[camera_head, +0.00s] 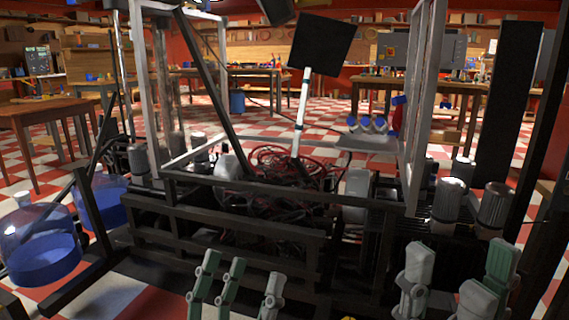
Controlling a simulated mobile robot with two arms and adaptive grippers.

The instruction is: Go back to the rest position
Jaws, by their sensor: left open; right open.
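My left gripper (238,272) shows at the bottom centre, with its grey and green fingers spread and nothing between them. My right gripper (460,268) shows at the bottom right, its fingers also apart and empty. Both point up in the picture, in front of the dark lower rails of a large framed machine (240,197). I cannot tell whether either gripper touches the machine. My wrists are cut off by the bottom edge.
The machine holds tangled red cables (285,165) and a black panel (320,43) on a white post. Clear containers with blue bottoms (45,260) are at left. Metal cylinders (494,205) stand at right. A wooden table (35,107) and checkered floor lie beyond.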

